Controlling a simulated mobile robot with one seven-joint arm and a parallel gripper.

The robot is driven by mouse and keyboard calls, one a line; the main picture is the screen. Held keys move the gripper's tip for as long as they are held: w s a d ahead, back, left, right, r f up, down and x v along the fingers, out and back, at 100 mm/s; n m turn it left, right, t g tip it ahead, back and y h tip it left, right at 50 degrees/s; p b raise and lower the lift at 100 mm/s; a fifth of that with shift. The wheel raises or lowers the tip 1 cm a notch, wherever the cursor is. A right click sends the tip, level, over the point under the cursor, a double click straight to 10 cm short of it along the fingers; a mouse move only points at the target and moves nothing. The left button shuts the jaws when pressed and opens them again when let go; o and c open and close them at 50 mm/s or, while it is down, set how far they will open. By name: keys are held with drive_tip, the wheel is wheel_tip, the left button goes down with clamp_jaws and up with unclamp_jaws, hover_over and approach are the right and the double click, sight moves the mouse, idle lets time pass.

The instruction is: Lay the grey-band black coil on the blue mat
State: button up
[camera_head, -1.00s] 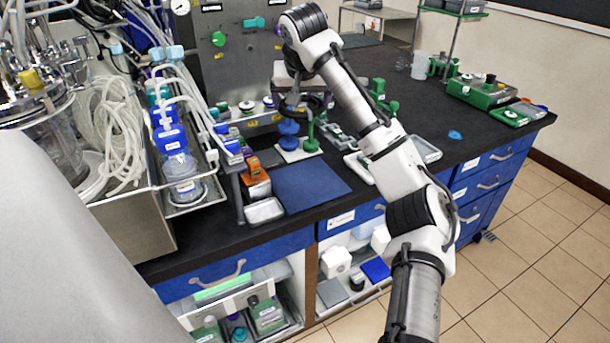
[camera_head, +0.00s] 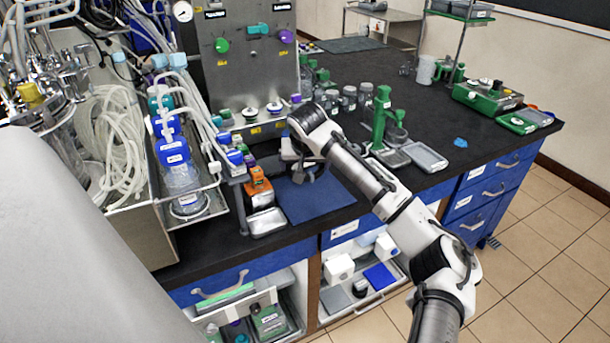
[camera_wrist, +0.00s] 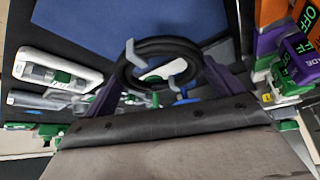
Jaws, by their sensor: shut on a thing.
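The black coil (camera_wrist: 165,43) is held between the purple fingers of my gripper (camera_wrist: 165,60) in the wrist view. Two pale grey pieces show at the coil; I cannot tell whether they are its bands or parts of my fingers. The blue mat (camera_head: 322,203) lies flat on the black bench near its front edge. It also fills the top of the wrist view (camera_wrist: 115,20). In the head view my gripper (camera_head: 300,172) is over the mat's back left part, and the coil is too small and dark to make out clearly.
A metal tray (camera_head: 267,222) and orange-topped items (camera_head: 258,188) stand just left of the mat. The control panel (camera_head: 245,60) rises behind. A green stand (camera_head: 380,118) and a grey-white tray (camera_head: 425,157) are to the right. The mat's right part looks clear.

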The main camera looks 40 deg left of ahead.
sight(305, 188)
drive_tip(key=shift+f+p, duration=0.4)
drive_tip(key=shift+f, duration=2)
drive_tip(key=shift+f, duration=0.15)
drive_tip(key=o, duration=0.7)
drive_tip(key=b+v, duration=0.2)
drive_tip(key=v, duration=1)
